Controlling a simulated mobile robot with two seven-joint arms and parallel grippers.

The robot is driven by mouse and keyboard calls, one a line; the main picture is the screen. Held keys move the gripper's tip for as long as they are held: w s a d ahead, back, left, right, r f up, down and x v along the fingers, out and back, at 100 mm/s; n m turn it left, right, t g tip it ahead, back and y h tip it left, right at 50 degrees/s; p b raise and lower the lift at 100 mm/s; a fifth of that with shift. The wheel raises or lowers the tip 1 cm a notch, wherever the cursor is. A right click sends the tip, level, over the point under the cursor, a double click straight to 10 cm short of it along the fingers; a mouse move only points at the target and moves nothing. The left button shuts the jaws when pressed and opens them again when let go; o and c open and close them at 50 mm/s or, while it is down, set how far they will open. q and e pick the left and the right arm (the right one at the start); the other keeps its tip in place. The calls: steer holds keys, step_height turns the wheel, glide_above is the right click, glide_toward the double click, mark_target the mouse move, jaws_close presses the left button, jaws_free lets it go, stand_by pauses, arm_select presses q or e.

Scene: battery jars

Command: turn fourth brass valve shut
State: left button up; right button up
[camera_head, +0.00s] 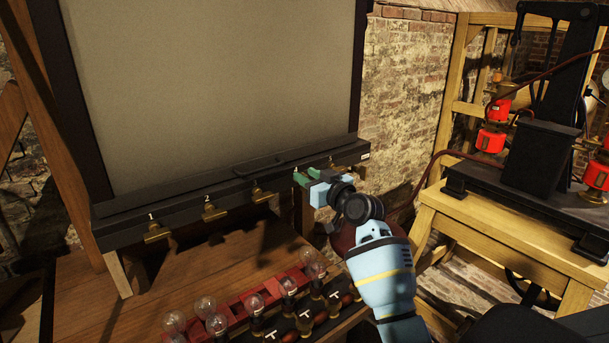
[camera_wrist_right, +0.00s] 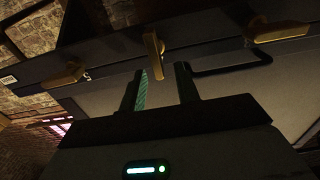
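A row of brass valves runs along the black rail (camera_head: 185,209) under the large grey panel. The first valve (camera_head: 156,234), second valve (camera_head: 214,212) and third valve (camera_head: 262,193) show in the head view. My right gripper (camera_head: 304,176) with green finger pads is at the fourth place and hides that valve. In the right wrist view, the fourth valve (camera_wrist_right: 153,45) stands nearly upright in the picture, in line with the gap between the two open fingers (camera_wrist_right: 162,78). Contact cannot be told. Valves on either side (camera_wrist_right: 278,33) (camera_wrist_right: 65,76) lie more level. My left gripper is out of view.
Below the rail, a wooden bench (camera_head: 90,295) holds glass bulbs (camera_head: 217,324) on a red rack (camera_head: 236,308). At the right, a wooden table (camera_head: 480,237) carries a black apparatus (camera_head: 545,150) with red parts. A brick wall (camera_head: 405,90) stands behind.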

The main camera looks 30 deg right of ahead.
steer(key=shift+w+a, duration=0.1)
steer(key=shift+w, duration=0.8)
jaws_close()
